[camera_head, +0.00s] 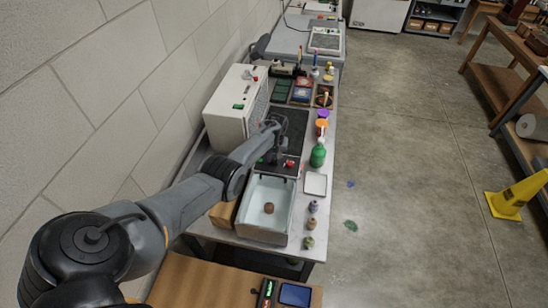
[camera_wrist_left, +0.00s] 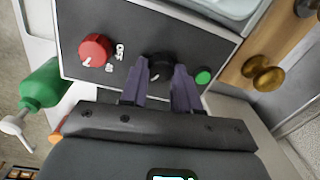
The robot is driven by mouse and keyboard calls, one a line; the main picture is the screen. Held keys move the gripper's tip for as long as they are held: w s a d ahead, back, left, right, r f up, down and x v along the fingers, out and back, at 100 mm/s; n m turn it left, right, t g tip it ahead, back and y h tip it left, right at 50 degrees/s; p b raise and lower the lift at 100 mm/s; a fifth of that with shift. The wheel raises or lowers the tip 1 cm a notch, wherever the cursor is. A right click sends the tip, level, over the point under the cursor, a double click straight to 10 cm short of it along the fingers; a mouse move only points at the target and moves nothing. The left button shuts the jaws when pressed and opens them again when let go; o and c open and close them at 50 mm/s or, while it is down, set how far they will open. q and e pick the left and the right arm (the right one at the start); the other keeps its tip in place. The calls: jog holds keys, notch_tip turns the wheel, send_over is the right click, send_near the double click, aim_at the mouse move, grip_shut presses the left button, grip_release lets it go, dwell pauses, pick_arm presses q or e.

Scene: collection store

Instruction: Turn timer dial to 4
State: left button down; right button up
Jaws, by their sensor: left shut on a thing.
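A grey control panel (camera_wrist_left: 215,50) fills the upper middle of the left wrist view. It carries a red knob (camera_wrist_left: 95,50) with small white markings beside it, a black dial (camera_wrist_left: 158,62) and a green button (camera_wrist_left: 203,77). The red knob also shows in the head view (camera_head: 290,163). My left gripper (camera_wrist_left: 160,82) is shut on the black dial, with a finger on either side. The fingers partly cover the dial, and I cannot read its pointer or numbers. In the head view my left gripper (camera_head: 276,150) is over the panel beside the sink. My right gripper is not in view.
A sink basin (camera_head: 255,200) holding a brown ball (camera_head: 268,208) adjoins the panel. A green bottle (camera_head: 318,155) stands to the right, with a white tray (camera_head: 315,184) nearby. A white box-shaped unit (camera_head: 232,110) stands at the wall. Small bottles line the bench's right edge.

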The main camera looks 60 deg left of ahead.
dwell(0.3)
pick_arm(q)
jog(key=c, duration=0.8)
grip_release()
jog(key=shift+r+p, duration=0.3)
jog(key=shift+r, duration=0.25)
jog(key=shift+w+d+r+p, duration=0.1)
jog(key=shift+r+p, duration=0.2)
jog(key=shift+r, duration=2.15)
jog(key=shift+w+d+r+p, duration=0.1)
jog(key=shift+r+p, duration=0.15)
jog(key=shift+r, duration=2.15)
jog(key=shift+f, duration=0.1)
